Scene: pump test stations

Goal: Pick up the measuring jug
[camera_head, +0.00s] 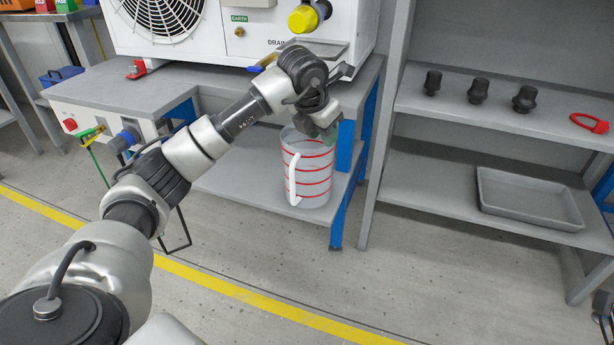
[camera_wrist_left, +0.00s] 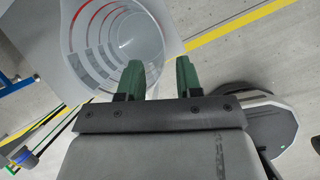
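The measuring jug (camera_head: 310,178) is clear with red ring marks and a white handle. It stands upright on the lower shelf of the bench, near its right end. In the left wrist view the jug (camera_wrist_left: 110,45) is seen from above, its open mouth at the upper left. My left gripper (camera_head: 325,132) is at the jug's rim. In the left wrist view its two green fingers (camera_wrist_left: 158,80) are apart; one overlaps the jug's mouth, the other is by the rim's right edge. I cannot tell whether they touch the jug. My right gripper is not clearly seen.
A white unit with a fan (camera_head: 270,40) stands on the bench top above the jug. A blue bench leg (camera_head: 344,200) is close to the jug's right. The grey rack (camera_head: 430,180) at right holds several black fittings, a red item (camera_head: 588,123) and a tray (camera_head: 530,192).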

